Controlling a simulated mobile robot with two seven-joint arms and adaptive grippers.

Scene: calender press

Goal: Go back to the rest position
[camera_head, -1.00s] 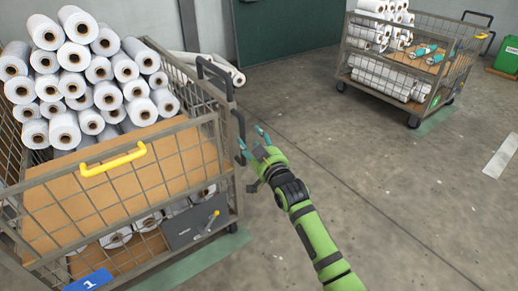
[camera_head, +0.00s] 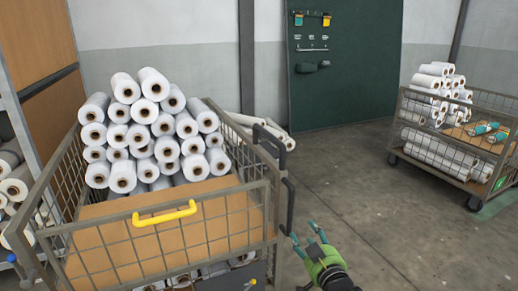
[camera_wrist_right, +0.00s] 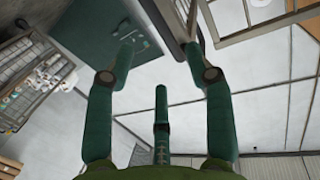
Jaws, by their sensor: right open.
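My right gripper (camera_head: 305,237) shows at the bottom of the head view, green with teal fingers. It is open and empty, just right of the near cart's right side and over the floor. In the right wrist view its fingers (camera_wrist_right: 155,62) are spread with nothing between them. My left gripper is not in view.
A wire cart (camera_head: 268,208) with stacked white rolls (camera_head: 145,128) and a yellow handle (camera_head: 164,213) stands at left. A second roll cart (camera_head: 447,163) stands at right. A green tool board (camera_head: 345,70) is on the back wall. Concrete floor (camera_head: 360,205) between the carts is clear.

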